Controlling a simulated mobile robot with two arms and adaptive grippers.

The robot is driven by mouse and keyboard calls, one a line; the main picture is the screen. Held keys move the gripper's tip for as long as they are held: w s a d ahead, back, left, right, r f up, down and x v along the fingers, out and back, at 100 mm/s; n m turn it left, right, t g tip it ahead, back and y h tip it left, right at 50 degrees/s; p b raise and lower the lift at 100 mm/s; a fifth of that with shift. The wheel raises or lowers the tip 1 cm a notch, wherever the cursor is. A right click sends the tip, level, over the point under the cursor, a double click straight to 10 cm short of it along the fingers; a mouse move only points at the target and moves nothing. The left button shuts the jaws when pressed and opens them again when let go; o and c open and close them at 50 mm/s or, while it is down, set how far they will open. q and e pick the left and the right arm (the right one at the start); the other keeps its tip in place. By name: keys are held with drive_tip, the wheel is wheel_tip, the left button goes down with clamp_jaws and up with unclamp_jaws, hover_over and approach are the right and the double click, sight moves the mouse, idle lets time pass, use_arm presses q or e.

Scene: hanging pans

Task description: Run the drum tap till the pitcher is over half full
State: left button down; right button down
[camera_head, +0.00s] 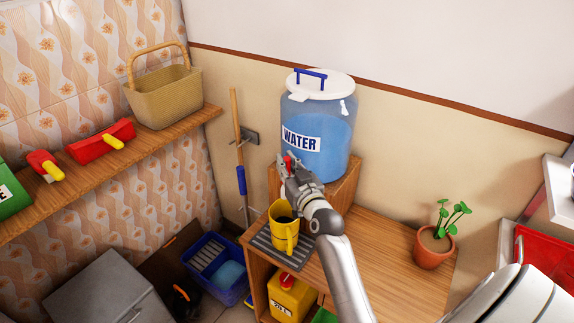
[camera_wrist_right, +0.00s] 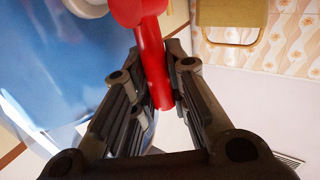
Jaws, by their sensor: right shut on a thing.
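The clear blue drum (camera_head: 322,125) labelled WATER stands on a wooden block, with a white lid and blue handle. Its red tap (camera_head: 288,161) is at the lower front, partly hidden by my right gripper (camera_head: 290,172). In the right wrist view the gripper (camera_wrist_right: 160,80) is shut on the red tap lever (camera_wrist_right: 153,62), between its dark fingers. The yellow pitcher (camera_head: 280,238) stands upright on a grey ribbed mat (camera_head: 298,259) below the tap. Its inside looks dark; I cannot tell the water level or see a stream. My left gripper is not in view.
A potted plant (camera_head: 434,246) stands on the wooden counter (camera_head: 385,265) to the right, with bare counter between. A shelf (camera_head: 165,134) with a basket (camera_head: 166,95) is on the left wall. A blue crate (camera_head: 216,268) sits on the floor.

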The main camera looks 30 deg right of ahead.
drive_tip(key=n+t+b, duration=0.1)
drive_tip(key=b, duration=0.1)
drive_tip(key=a+n+b, duration=0.1)
drive_tip(key=a+f+n+t+b, duration=0.1)
drive_tip(key=n+b, duration=0.1)
drive_tip(key=shift+s+t+b, duration=0.3)
drive_tip(key=shift+s, duration=0.1)
drive_tip(key=shift+s+a+f+n+t+y+b, duration=0.15)
drive_tip(key=shift+a+n+t+y+b, duration=0.25)
drive_tip(key=shift+n+b, duration=0.45)
drive_tip(key=shift+s+a+n+t+y+b, duration=0.15)
drive_tip(key=shift+a+n+t+y+b, duration=0.25)
drive_tip(key=shift+n+b, duration=0.45)
drive_tip(key=shift+d, duration=0.1)
drive_tip(key=c, duration=1.4)
unclamp_jaws()
drive_tip(key=v, duration=1.2)
